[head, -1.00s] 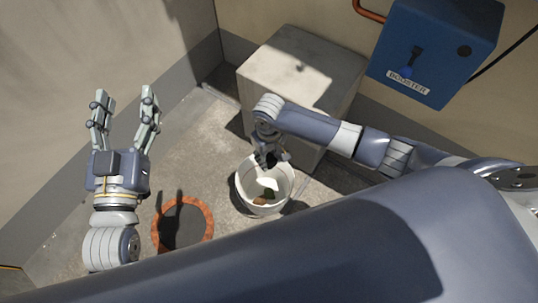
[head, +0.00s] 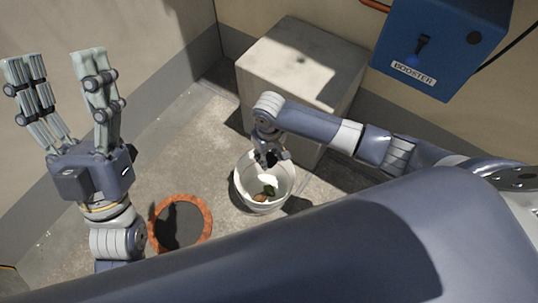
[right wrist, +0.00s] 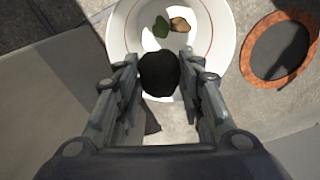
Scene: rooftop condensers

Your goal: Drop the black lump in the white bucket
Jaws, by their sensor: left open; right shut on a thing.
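The white bucket (head: 242,183) stands on the floor in the middle of the head view. In the right wrist view the bucket (right wrist: 226,40) lies beyond the fingertips, with a green thing (right wrist: 161,27) and a brown thing (right wrist: 180,25) inside it. My right gripper (head: 270,158) is over the bucket's far rim. In the right wrist view my right gripper (right wrist: 159,75) is shut on the black lump (right wrist: 159,74), which overlaps the bucket's near edge in that picture. The lump's height over the bucket is hard to tell. My left gripper (head: 58,68) is open and empty, raised at the left.
A pale block (head: 300,70) stands behind the bucket, close to my right arm. A blue booster box (head: 440,45) is on the wall at upper right. Floor between disc and walls is clear.

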